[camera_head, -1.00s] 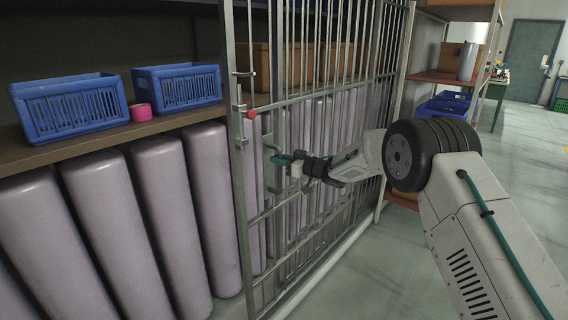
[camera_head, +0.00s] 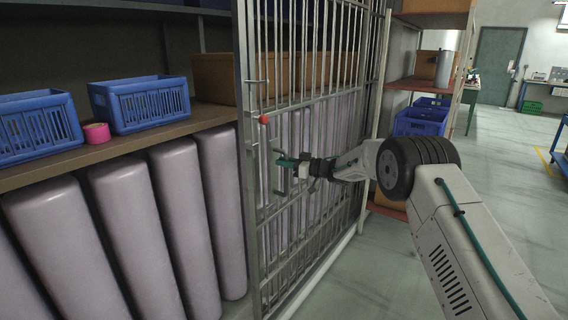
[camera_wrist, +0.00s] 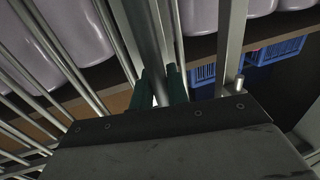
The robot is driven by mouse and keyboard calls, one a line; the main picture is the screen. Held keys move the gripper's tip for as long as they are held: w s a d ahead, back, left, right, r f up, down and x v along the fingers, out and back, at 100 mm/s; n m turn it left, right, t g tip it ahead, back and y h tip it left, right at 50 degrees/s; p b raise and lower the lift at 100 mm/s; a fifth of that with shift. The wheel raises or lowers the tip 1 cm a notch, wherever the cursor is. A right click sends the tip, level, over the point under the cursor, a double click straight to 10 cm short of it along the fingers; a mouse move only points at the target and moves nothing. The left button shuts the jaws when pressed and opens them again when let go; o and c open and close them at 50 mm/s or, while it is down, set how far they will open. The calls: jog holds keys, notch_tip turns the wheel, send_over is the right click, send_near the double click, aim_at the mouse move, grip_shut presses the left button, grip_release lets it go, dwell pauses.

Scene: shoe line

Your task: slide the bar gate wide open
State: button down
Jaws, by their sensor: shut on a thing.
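The bar gate (camera_head: 252,215) is a grey metal frame of upright bars in front of the shelving. Its left end stands clear of the left shelf section, which lies uncovered. A pull handle (camera_head: 276,180) is on the gate near that end, below a red knob (camera_head: 264,119). My gripper (camera_head: 285,160) is at the handle, with its teal fingers closed around it. In the wrist view the two teal fingers (camera_wrist: 161,86) pinch a grey upright bar between them. The far end of the gate is partly hidden behind bars and posts.
Lavender rolls (camera_head: 128,225) stand beneath a shelf with blue baskets (camera_head: 140,104) and pink tape (camera_head: 97,133). A rack with red shelves (camera_head: 428,78) and a blue crate (camera_head: 421,122) stands beyond the gate.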

jog(key=shift+w+d, duration=0.1)
jog(key=c, duration=1.5)
grip_release()
jog(key=shift+d, duration=0.1)
jog(key=shift+o, duration=0.3)
jog(key=shift+d, duration=0.2)
jog(key=shift+d, duration=0.1)
jog(key=v, duration=0.7)
jog(key=shift+d, duration=0.3)
